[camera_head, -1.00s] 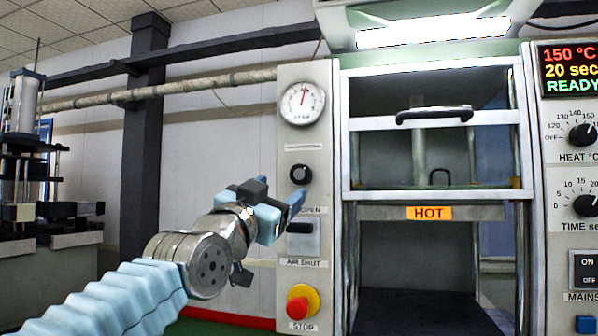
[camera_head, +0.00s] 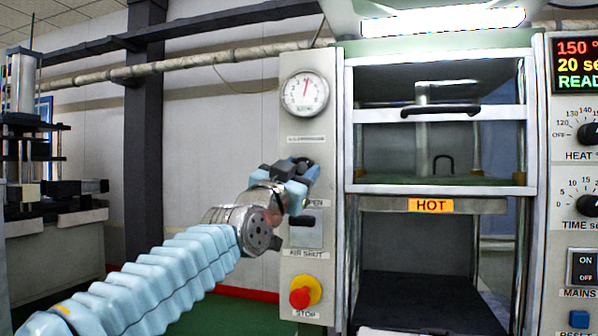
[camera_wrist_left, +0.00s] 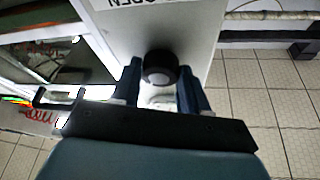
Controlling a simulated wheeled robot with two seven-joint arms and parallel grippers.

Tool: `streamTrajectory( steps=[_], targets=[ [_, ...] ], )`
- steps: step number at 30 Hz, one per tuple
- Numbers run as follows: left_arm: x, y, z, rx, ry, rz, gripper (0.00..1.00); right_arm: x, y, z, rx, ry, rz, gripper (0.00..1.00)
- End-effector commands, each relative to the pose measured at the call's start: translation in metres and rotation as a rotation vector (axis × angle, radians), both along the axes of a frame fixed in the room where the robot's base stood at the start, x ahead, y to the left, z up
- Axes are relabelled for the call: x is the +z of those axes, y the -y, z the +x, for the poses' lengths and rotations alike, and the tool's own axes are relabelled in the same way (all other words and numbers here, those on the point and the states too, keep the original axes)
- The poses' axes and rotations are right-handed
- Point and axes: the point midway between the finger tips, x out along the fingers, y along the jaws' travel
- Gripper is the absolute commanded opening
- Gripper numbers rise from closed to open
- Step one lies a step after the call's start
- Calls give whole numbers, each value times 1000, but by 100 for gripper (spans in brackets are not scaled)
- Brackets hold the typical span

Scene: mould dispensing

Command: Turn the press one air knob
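The press one air knob (camera_wrist_left: 160,68) is a round black knob on the pale front panel of the press (camera_head: 286,135). In the left wrist view it sits between the two blue fingers of my left gripper (camera_wrist_left: 160,85). The fingers are apart, one on each side of the knob; I cannot tell whether they touch it. In the head view my left gripper (camera_head: 303,172) is at the panel below the gauge and mostly hides the knob. My right gripper is not in view.
A round pressure gauge (camera_head: 304,92) is above the knob. Below are an air lever (camera_head: 302,220) and a red stop button (camera_head: 301,294). The open press bay with a HOT label (camera_head: 430,205) is to the right. Heat and time dials (camera_head: 590,205) stand at far right.

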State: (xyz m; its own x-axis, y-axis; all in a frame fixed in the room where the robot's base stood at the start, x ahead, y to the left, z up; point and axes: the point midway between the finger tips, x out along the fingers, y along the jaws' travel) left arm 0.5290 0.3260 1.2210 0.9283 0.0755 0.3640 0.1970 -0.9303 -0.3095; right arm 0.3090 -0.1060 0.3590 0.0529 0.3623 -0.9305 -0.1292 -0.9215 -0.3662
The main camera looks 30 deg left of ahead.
Motion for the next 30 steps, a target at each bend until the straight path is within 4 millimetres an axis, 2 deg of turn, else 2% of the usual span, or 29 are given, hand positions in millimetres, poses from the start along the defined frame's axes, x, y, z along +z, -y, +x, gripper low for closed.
streamTrajectory(
  steps=[1, 5, 14, 24, 30],
  targets=[
    [0, 0, 0, -1, 0, 0, 32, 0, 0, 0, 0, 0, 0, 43],
    [0, 0, 0, -1, 0, 0, 14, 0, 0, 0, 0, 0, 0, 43],
    [-3, 1, 0, -2, -7, 29, 13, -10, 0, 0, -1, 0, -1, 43],
    [-5, 3, 0, -10, -43, 202, 13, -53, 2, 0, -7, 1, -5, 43],
    [-2, 0, 0, -6, -82, 349, 13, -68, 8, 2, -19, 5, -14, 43]
  ],
)
